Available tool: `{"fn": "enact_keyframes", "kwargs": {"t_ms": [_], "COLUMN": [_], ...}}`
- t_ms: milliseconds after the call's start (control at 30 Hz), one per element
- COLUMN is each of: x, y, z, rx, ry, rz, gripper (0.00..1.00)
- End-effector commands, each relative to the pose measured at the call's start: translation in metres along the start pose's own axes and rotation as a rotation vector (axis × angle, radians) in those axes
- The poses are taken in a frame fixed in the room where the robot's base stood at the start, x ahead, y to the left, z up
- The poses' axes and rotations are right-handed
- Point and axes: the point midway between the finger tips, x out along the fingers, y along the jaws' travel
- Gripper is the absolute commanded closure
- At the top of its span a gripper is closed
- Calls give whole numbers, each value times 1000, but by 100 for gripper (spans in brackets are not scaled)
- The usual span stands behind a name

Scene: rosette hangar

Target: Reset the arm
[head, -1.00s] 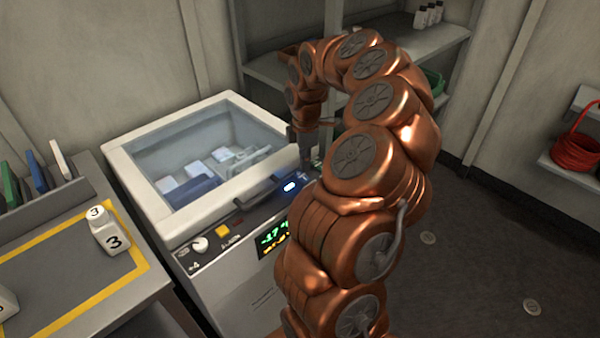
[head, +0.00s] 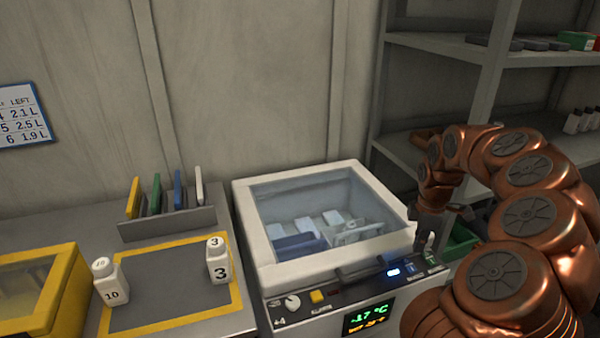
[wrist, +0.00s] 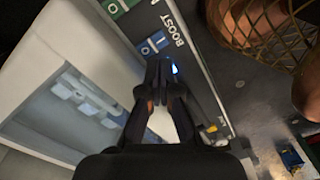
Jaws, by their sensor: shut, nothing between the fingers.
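My gripper (head: 427,238) hangs at the front right corner of the white chest freezer (head: 255,228), fingers pointing down, close to its control panel. In the wrist view my gripper (wrist: 160,68) has its fingers together with nothing between them. They lie in front of the panel's blue switch (wrist: 153,43), near the word BOOST and a lit blue light (wrist: 174,69). I cannot tell whether the fingertips touch the panel. The freezer's glass lid is closed over white and blue packs. My copper arm arches in from the right.
Left of the freezer, a counter holds bottles marked 10 (head: 111,284) and 3 (head: 218,262), a rack of coloured panels (head: 165,222) and a yellow box (head: 62,290). Shelves (head: 440,45) stand behind my arm. A green bin (head: 460,243) sits right of the freezer.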

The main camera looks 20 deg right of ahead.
Motion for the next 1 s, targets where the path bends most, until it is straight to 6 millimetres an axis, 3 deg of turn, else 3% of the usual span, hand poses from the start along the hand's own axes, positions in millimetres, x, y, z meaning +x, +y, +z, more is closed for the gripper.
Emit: {"fn": "enact_keyframes", "kwargs": {"t_ms": [167, 367, 500, 700, 833, 1000], "x": [-7, -48, -75, -99, -105, -105], "y": [-3, -34, -78, -152, -202, -265], "z": [-12, -77, -125, -167, -179, -181], "rx": [2, 38, 100, 232, 347, 535], "ry": [6, 32, 40, 23, -6, -53], "rz": [3, 17, 8, -17, -35, -54], "gripper": [100, 100, 100, 100, 100, 100]}}
